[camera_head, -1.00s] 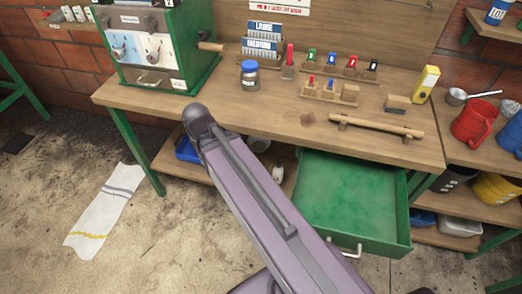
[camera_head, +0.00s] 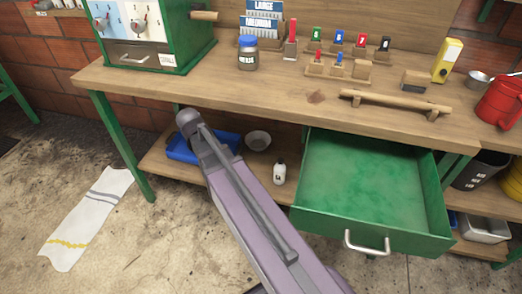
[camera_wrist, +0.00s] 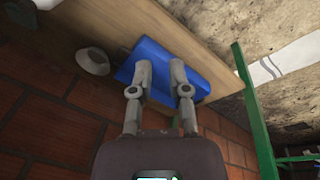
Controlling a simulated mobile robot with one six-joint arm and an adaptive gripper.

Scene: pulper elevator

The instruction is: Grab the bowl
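A small grey bowl (camera_head: 258,140) sits on the lower shelf of the workbench, between a blue tray (camera_head: 215,150) and a white bottle (camera_head: 279,172). In the wrist view, the bowl (camera_wrist: 93,61) is at the upper left, beside the blue tray (camera_wrist: 190,68). My gripper (camera_wrist: 162,72) has its two fingers apart with nothing held between them. In that picture they overlap the blue tray, and the bowl is left of them, apart. My gripper does not show in the head view, where my purple arm reaches toward the lower shelf.
An open green drawer (camera_head: 372,185) juts out right of the bowl. The wooden benchtop (camera_head: 190,72) lies above the shelf and carries a jar (camera_head: 248,55), racks and a red mug (camera_head: 500,103). A green leg (camera_head: 123,145) stands at the left. A striped cloth (camera_head: 88,215) lies on the floor.

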